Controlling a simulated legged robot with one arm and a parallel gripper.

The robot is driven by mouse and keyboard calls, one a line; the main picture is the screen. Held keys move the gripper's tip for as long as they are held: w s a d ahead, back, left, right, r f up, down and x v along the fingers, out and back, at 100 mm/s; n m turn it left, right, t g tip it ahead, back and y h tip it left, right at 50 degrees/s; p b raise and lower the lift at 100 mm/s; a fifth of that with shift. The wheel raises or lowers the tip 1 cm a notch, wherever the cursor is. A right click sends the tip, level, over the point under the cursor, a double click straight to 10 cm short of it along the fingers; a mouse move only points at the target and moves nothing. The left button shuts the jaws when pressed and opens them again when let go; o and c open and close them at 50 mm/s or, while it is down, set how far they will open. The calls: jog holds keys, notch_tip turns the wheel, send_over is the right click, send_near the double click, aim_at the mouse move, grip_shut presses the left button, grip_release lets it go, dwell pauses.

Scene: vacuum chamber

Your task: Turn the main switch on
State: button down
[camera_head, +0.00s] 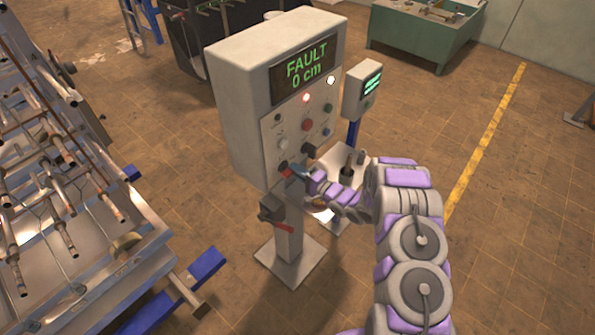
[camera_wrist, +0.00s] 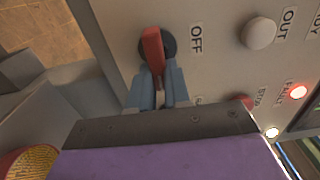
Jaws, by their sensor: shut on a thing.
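The main switch (camera_wrist: 153,48) is a red handle on a dark round base, low on the grey control panel (camera_head: 250,110). In the wrist view its handle points toward my gripper, and the label OFF is beside the base. My gripper (camera_wrist: 160,88) is shut on the red handle, with a blue-grey finger on each side of it. In the head view my gripper (camera_head: 300,172) reaches the lower part of the panel and hides most of the switch. The display (camera_head: 306,68) reads FAULT, 0 cm, in green.
A lit red lamp (camera_head: 306,97), a white lamp (camera_head: 331,79) and several knobs sit above the switch. A grey box with a red lever (camera_head: 272,210) is on the stand below. A smaller screen unit (camera_head: 362,88) stands behind.

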jog(key=shift+f, duration=0.15)
jog(key=c, duration=1.1)
grip_release()
jog(key=shift+w+a, duration=0.1)
jog(key=shift+w, duration=0.05)
jog(key=b+v, duration=0.2)
jog(key=v, duration=1.5)
jog(key=shift+f, duration=0.1)
